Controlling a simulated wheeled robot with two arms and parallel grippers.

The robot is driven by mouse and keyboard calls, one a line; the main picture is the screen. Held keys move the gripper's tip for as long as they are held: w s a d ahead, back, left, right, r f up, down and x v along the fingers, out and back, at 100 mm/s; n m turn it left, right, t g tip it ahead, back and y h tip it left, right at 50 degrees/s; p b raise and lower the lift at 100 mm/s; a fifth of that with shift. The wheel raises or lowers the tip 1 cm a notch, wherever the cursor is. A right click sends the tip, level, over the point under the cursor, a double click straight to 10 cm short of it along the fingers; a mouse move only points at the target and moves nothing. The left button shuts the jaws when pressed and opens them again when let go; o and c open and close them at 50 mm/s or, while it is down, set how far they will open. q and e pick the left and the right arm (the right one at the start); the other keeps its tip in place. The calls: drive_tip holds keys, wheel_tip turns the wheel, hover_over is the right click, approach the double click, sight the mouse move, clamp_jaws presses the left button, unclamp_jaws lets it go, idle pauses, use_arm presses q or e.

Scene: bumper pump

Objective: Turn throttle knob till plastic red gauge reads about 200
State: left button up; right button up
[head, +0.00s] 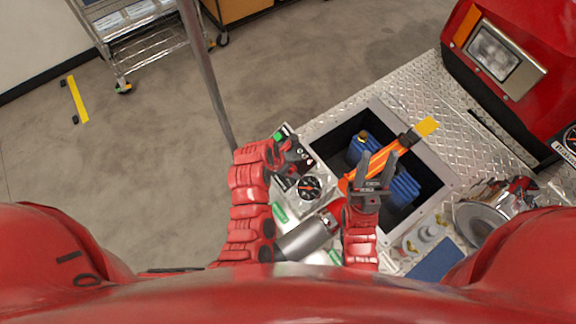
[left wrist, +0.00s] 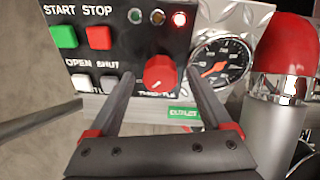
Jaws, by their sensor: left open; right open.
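The red throttle knob (left wrist: 160,72) sits on a black control panel (left wrist: 122,50) in the left wrist view. My left gripper (left wrist: 164,84) is open, with one finger on each side of the knob; I cannot tell whether they touch it. The round gauge (left wrist: 221,62) with a black face and reddish needle is just right of the panel, partly behind the right finger. Its reading is too small to tell. In the head view the gauge (head: 309,187) is below my left gripper (head: 297,163). My right gripper (head: 375,168) is open, over an orange tool.
The panel has a green START button (left wrist: 64,36), a red STOP button (left wrist: 98,37) and a lit red lamp (left wrist: 179,19). A red-topped metal cylinder (left wrist: 278,100) stands right of the gauge. An orange tool (head: 387,152) and blue items (head: 404,188) lie at a recessed bin (head: 447,183).

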use_arm(q)
drive_tip(key=shift+d+f, duration=0.1)
drive_tip(key=shift+f, duration=0.3)
clamp_jaws()
idle(0.4)
